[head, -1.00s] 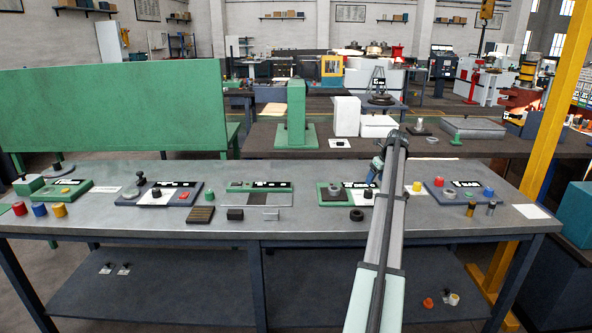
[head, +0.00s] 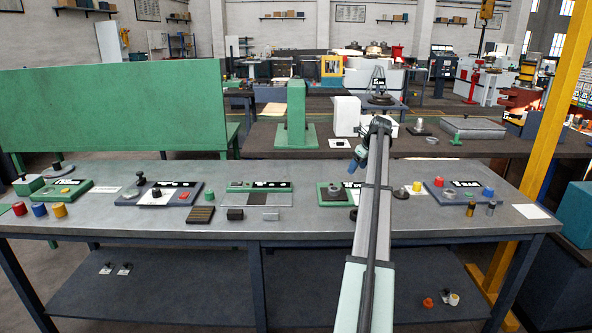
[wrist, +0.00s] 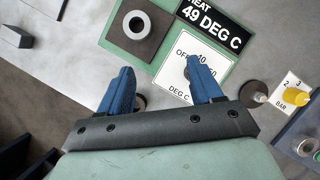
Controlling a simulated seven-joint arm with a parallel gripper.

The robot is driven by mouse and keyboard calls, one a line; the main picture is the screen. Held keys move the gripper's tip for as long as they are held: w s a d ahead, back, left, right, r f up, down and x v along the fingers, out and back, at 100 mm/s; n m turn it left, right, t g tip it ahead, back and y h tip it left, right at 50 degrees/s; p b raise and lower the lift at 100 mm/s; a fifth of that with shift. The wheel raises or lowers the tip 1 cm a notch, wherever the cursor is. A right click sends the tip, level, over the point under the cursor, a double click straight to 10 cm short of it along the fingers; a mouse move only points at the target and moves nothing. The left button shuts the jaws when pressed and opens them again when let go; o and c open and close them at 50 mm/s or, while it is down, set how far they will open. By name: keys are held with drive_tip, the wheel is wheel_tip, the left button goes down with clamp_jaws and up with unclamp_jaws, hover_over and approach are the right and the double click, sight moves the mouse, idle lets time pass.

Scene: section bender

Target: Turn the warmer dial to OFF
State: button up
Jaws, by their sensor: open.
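The warmer panel (head: 322,195) is a green-edged plate on the bench, left of my arm in the head view. In the wrist view it carries a "HEAT 49 DEG C" label (wrist: 212,22) and a white dial plate (wrist: 172,78) marked OFF, 40 and DEG C. The dial knob on that plate is mostly hidden behind my right finger, so its pointer cannot be read. In the head view my arm covers the dial. My gripper (wrist: 162,84) has two blue fingers, spread apart and empty, above the panel's near edge. It also shows in the head view (head: 354,167).
A dark round piece on the bench is partly behind my left finger. A BAR panel with a yellow knob (wrist: 296,96) lies to the right.

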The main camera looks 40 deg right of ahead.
drive_tip(key=w+a+f+n+t+y, duration=0.1)
drive_tip(key=w+a+n, duration=0.4)
drive_tip(key=w+a, duration=1.1)
drive_tip(key=w+f, duration=0.1)
drive_tip(key=w, duration=0.2)
drive_tip(key=shift+w+f, duration=0.15)
drive_tip(key=shift+f, duration=0.05)
drive_tip(key=s+d+r+n+g+h, duration=0.1)
drive_tip(key=s+d+r+n+g, duration=0.15)
drive_tip(key=s+d, duration=0.8)
drive_tip(key=s+d+r+n+g, duration=0.25)
drive_tip(key=s+d, duration=0.55)
drive_tip(key=d, duration=0.5)
drive_tip(key=s+f+n, duration=0.1)
drive_tip(key=f+n, duration=0.2)
drive_tip(key=f, duration=0.2)
drive_tip(key=s+a+f+n, duration=0.1)
drive_tip(key=f+n, duration=0.2)
drive_tip(key=f, duration=0.1)
drive_tip(key=s+f+n+g, duration=0.1)
drive_tip(key=f+n, duration=0.2)
drive_tip(key=f, duration=0.2)
drive_tip(key=shift+s+a+f+y, duration=0.15)
drive_tip(key=shift+a+f+y, duration=0.05)
drive_tip(key=shift+f+y, duration=0.2)
drive_tip(key=shift+r, duration=0.1)
drive_tip(key=shift+c, duration=0.3)
